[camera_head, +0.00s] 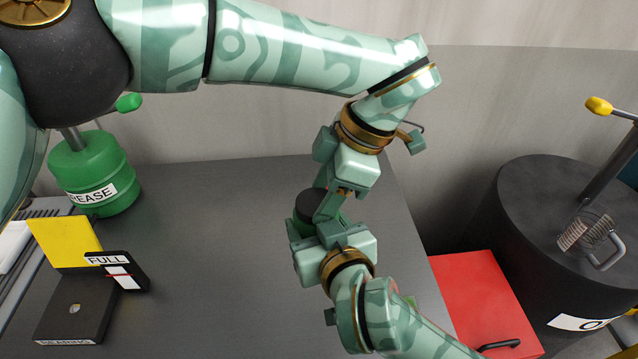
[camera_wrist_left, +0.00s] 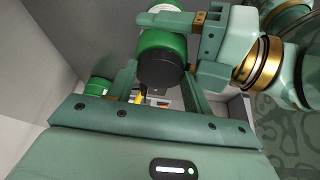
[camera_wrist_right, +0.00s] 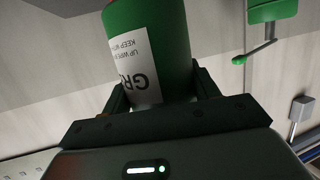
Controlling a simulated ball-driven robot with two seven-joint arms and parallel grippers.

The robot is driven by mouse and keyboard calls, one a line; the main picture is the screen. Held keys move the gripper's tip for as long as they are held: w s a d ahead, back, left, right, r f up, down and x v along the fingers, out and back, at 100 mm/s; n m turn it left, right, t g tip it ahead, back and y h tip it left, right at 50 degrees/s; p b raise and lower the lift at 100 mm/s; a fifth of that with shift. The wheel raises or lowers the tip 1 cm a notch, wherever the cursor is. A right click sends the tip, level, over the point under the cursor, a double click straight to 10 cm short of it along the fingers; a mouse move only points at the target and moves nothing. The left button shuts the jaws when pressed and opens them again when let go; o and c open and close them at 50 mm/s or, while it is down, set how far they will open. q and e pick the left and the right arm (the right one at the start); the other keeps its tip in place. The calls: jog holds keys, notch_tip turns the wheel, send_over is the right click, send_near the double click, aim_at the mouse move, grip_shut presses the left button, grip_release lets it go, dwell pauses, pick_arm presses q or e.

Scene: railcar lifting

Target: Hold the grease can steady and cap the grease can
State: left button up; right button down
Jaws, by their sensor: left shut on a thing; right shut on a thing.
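The grease can is green with a white label and shows large in the right wrist view (camera_wrist_right: 150,35). My right gripper (camera_wrist_right: 155,88) is shut on its sides; in the head view this gripper (camera_head: 318,224) comes from below. A black cap (camera_wrist_left: 161,68) lies against the end of the can (camera_wrist_left: 160,38) in the left wrist view. My left gripper (camera_head: 329,200) reaches down from above and is shut at the cap (camera_head: 309,202), close to my right gripper. I cannot tell whether the cap is fully seated. The fingers hide much of the can in the head view.
A dark bench (camera_head: 220,260) lies below, clear in the middle. At left stand a green GREASE pump (camera_head: 95,165), a FULL plate (camera_head: 118,270) and a black BEARING box (camera_head: 75,310) with a yellow panel. At right are a red box (camera_head: 480,295) and a black drum (camera_head: 535,230).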

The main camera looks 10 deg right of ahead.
pick_arm(q)
jog(key=m, duration=0.1)
jog(key=m+t, duration=0.1)
jog(key=m, duration=0.2)
jog(key=shift+s+a+m+t+h, duration=0.25)
jog(key=shift+m+t+h, duration=0.05)
jog(key=shift+m+t, duration=0.1)
jog(key=shift+w+a, duration=0.1)
jog(key=o, duration=1)
jog(key=shift+w, duration=0.1)
jog(key=shift+r, duration=2.3)
jog(key=shift+f, duration=0.15)
